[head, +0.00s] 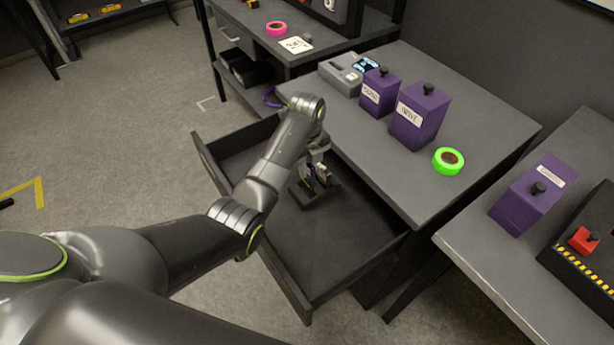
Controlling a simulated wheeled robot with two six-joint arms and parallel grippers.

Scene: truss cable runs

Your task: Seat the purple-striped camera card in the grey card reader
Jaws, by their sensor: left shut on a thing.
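The grey card reader (340,76) stands at the back left of the table, with a small lit screen beside it. My left gripper (317,163) points down into the open drawer. It is shut on a small card at a dark card holder (318,192). Small cards (309,171) with pale and purplish parts stand upright there. They are too small to tell the stripe of the held card for sure, or whether it is clear of the holder. My left forearm and wrist hide part of the drawer. My right gripper is not in view.
The open drawer (300,250) juts out from under the table. Two purple labelled blocks (420,115) and a green tape roll (448,160) stand on the table. The tabletop front and middle (375,150) are clear. Another table at right holds a purple block (530,195).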

